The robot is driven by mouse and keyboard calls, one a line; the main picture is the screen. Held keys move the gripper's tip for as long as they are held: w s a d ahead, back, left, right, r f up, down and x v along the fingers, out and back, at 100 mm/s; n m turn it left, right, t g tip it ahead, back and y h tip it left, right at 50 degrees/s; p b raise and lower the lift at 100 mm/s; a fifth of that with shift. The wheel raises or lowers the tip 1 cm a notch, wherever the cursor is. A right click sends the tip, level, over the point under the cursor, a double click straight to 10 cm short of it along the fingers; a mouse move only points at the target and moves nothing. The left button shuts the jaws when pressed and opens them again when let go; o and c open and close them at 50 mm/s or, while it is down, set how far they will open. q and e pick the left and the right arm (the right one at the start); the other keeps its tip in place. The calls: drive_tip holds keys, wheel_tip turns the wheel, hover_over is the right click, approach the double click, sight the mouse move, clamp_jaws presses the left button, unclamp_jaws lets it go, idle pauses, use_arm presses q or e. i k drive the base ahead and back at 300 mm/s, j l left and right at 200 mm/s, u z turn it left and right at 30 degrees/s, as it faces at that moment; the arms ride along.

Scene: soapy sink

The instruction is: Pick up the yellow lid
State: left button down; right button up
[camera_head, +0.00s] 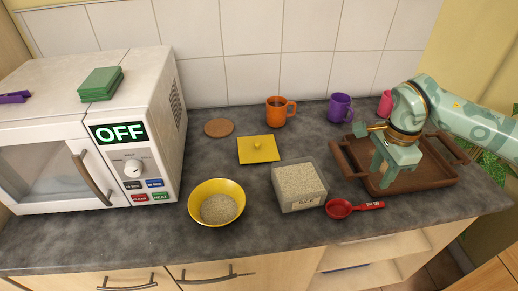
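The yellow lid (259,149) is a flat square with a small round knob on top. It lies on the grey counter between the microwave and the tray, behind the rice box. My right gripper (381,178) points down over the brown tray, to the right of the lid and well apart from it. Its two fingers look apart, with nothing seen between them. My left gripper is not in view.
A yellow bowl of rice (216,203), a rice box (299,187) and a red scoop (340,209) stand in front. A cork coaster (219,128), orange mug (278,111) and purple mug (341,107) are behind. The brown tray (440,181) is right, the microwave (150,110) left.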

sight(257, 149)
drive_tip(key=i+l+u, duration=0.15)
drive_tip(key=u, duration=0.2)
drive_tip(key=i+l+u, duration=0.15)
drive_tip(key=u, duration=0.15)
drive_tip(key=i+l+u, duration=0.1)
drive_tip(key=l+u, duration=0.25)
drive_tip(key=j, duration=0.15)
